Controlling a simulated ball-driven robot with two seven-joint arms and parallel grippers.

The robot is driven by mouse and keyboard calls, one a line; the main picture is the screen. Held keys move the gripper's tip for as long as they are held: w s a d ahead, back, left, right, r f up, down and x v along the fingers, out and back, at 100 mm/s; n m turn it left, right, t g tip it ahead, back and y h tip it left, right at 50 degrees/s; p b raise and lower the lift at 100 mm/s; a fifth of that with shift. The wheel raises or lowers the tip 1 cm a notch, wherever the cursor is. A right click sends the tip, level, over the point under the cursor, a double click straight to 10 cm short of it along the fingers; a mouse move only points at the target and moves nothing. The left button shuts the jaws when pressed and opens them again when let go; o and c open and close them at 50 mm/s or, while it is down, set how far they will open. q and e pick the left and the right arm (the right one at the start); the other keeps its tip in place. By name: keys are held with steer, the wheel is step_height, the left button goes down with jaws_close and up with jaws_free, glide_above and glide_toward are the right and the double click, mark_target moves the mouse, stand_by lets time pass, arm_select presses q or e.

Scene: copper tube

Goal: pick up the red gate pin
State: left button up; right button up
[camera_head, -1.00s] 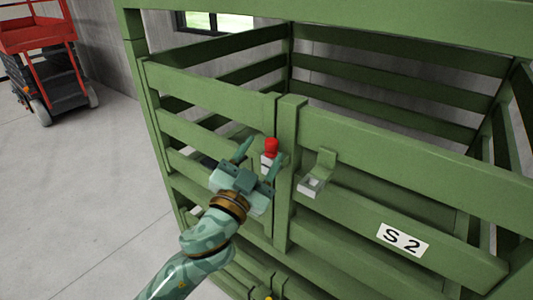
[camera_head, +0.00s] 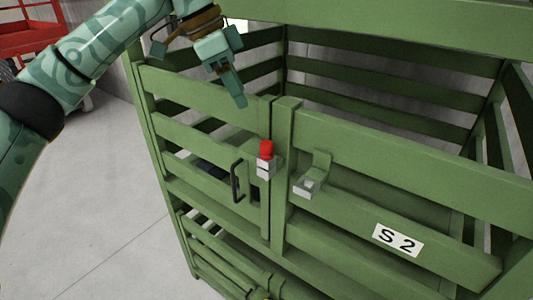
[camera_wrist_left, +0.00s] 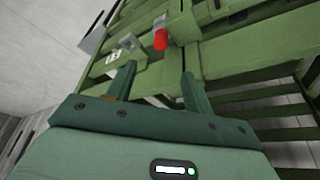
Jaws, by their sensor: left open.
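The red gate pin (camera_head: 266,149) stands upright in a pale metal bracket on the left gate panel of the green crate (camera_head: 400,168). It also shows in the left wrist view (camera_wrist_left: 161,40), beyond and between my fingertips. My left gripper (camera_head: 237,70) is above the pin and a little to its left, pointing down and apart from it. In the left wrist view its two fingers (camera_wrist_left: 157,78) are spread with nothing between them. The pin's lower part is hidden in the bracket. My right gripper is not in view.
A black handle (camera_head: 237,182) is left of the pin. A green latch with a pale metal end (camera_head: 309,184) sits right of the gate post (camera_head: 285,150). An "S 2" label (camera_head: 398,240) is lower right. A red lift (camera_head: 28,38) stands at far left.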

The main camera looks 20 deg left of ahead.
arm_select(q)
steer(key=p, duration=0.1)
glide_toward(266, 143)
steer(key=x, duration=0.4)
steer(key=shift+d+f, duration=0.1)
steer(key=shift+f, duration=0.2)
steer(key=p+x, duration=0.2)
steer(key=x, duration=0.3)
steer(key=shift+w+f, duration=0.1)
steer(key=shift+w, duration=0.1)
steer(key=shift+d+f, duration=0.1)
steer(key=shift+f, duration=0.15)
steer(key=c, duration=1.1)
